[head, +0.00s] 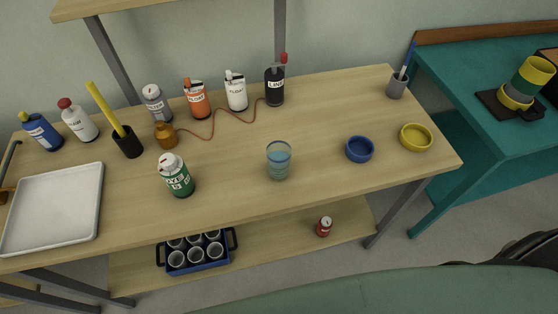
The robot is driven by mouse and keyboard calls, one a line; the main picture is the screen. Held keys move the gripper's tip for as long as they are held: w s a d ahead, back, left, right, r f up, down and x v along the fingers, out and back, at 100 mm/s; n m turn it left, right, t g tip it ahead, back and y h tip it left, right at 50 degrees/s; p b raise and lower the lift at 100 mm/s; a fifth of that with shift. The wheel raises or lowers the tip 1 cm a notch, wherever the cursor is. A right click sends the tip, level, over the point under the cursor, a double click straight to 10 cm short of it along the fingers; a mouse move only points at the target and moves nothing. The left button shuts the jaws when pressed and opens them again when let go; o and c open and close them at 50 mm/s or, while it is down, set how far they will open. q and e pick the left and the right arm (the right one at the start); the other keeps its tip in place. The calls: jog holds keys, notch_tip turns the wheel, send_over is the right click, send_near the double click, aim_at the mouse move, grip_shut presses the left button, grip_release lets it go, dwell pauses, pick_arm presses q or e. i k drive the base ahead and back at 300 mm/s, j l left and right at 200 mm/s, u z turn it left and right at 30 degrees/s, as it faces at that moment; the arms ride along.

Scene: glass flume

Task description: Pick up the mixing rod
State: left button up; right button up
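A long yellow rod (104,108) leans up and to the left out of a black cup (127,142) on the left half of the wooden table. A thinner blue rod (408,56) stands in a grey cup (396,86) at the back right corner, beside a paler stick. I cannot tell from the picture which of these is the mixing rod. The lower end of each is hidden inside its cup. Neither of my grippers is in view.
Several labelled bottles line the table's back (198,100). A green can (176,176), blue glass (278,160), blue bowl (359,149) and yellow bowl (416,137) stand farther forward. A white tray (54,207) lies left. A teal table (480,135) stands right.

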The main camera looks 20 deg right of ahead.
aim_at(414, 43)
jog(key=k+l, duration=0.2)
jog(key=l, duration=0.2)
jog(key=k+l, duration=0.2)
jog(key=l, duration=0.2)
jog(key=k+l, duration=0.15)
jog(key=l, duration=0.25)
jog(key=k+l, duration=0.2)
jog(key=l, duration=0.2)
